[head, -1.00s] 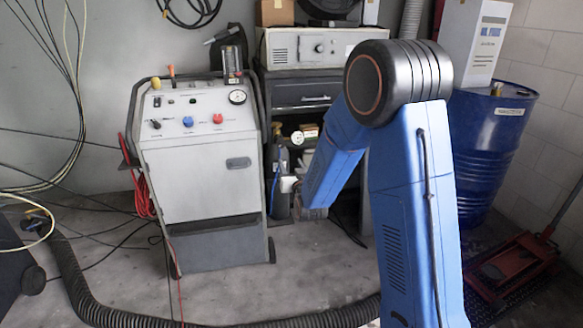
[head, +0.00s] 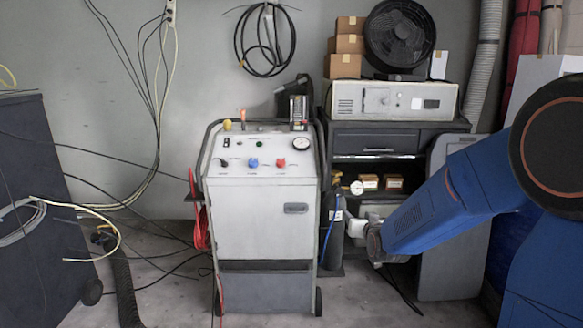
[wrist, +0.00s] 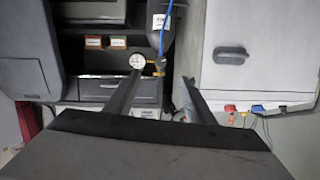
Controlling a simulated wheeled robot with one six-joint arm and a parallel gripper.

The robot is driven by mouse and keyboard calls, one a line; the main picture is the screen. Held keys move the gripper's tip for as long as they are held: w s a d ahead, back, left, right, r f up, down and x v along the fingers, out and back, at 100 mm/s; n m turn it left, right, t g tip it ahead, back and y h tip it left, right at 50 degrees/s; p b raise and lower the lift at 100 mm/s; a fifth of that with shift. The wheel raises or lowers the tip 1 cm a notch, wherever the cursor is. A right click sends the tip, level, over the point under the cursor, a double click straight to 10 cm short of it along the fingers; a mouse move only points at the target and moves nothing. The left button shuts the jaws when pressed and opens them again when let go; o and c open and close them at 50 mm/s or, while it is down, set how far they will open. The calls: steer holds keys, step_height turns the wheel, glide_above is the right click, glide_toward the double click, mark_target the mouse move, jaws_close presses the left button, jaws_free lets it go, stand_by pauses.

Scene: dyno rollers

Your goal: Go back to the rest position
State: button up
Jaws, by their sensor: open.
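My blue arm comes in from the right edge of the head view, its forearm sloping down to the left. My gripper (head: 374,245) is at its end, small and dark, in front of the lower shelves and right of the white machine. In the wrist view my gripper (wrist: 160,78) shows two dark fingers spread apart with nothing between them. Beyond them are a round gauge (wrist: 137,61) and a dark bottle (wrist: 163,42). That view looks upside down.
The white wheeled machine (head: 262,222) with knobs stands left of my gripper. Behind is a dark cabinet (head: 375,142) carrying a beige unit (head: 392,100), boxes and a fan (head: 399,37). Cables hang at left; a dark hose (head: 123,292) lies on the floor.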

steer(key=s+d+g, duration=0.2)
steer(key=s+g, duration=0.1)
steer(key=s, duration=1.2)
steer(key=s+d+r+g, duration=0.1)
steer(key=s+g, duration=0.2)
steer(key=s, duration=1.2)
steer(key=s+d+g, duration=0.2)
steer(key=s+g, duration=0.2)
steer(key=s, duration=1.1)
steer(key=shift+d+r+n+h, duration=0.3)
steer(key=shift+r+n, duration=0.05)
steer(key=shift+n, duration=0.05)
